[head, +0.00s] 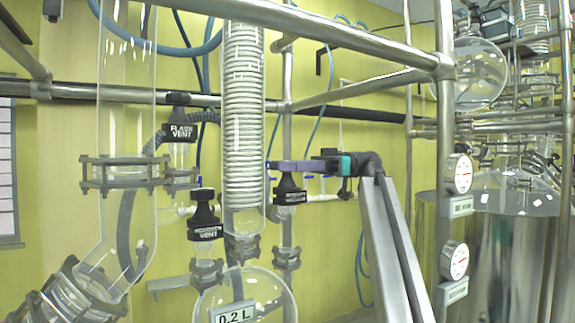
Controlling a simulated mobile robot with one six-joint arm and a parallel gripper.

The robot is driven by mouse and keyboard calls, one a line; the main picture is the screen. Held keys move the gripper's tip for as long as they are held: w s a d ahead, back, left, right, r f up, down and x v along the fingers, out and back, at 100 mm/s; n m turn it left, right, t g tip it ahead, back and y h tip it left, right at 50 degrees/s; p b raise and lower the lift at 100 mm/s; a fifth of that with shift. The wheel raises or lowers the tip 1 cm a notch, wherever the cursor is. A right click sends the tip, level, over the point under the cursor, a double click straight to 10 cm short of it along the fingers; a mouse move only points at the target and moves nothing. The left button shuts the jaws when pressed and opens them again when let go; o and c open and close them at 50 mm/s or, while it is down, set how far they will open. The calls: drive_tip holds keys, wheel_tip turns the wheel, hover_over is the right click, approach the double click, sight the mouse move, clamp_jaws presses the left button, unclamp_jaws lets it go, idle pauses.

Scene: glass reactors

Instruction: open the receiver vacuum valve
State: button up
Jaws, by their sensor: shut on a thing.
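A black valve knob with a small label (289,197) stands on the glass line just right of the coiled condenser. Its label is too small to read, but its place beside the receiver fits the receiver vacuum valve. My gripper (288,167) has purple fingers and reaches in from the right. It is shut on the top of this knob, and its fingers hide part of it. The glass receiver flask (268,283) with a "0.2 L" sign is below. How far the valve is turned cannot be told.
A black valve marked "VENT" (204,218) stands left of the condenser (243,130). A "FLASK VENT" valve (180,132) is higher up. Metal rails (330,28) cross above.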

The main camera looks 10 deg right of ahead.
drive_tip(key=o, duration=1.1)
drive_tip(key=shift+c, duration=0.2)
drive_tip(key=shift+r, duration=0.15)
drive_tip(key=shift+r+p, duration=1.75)
drive_tip(key=shift+p, duration=0.1)
drive_tip(key=s+r+b, duration=0.1)
drive_tip(key=s+b, duration=0.3)
drive_tip(key=s, duration=1.2)
drive_tip(key=shift+b, duration=0.35)
drive_tip(key=shift+d+r, duration=0.1)
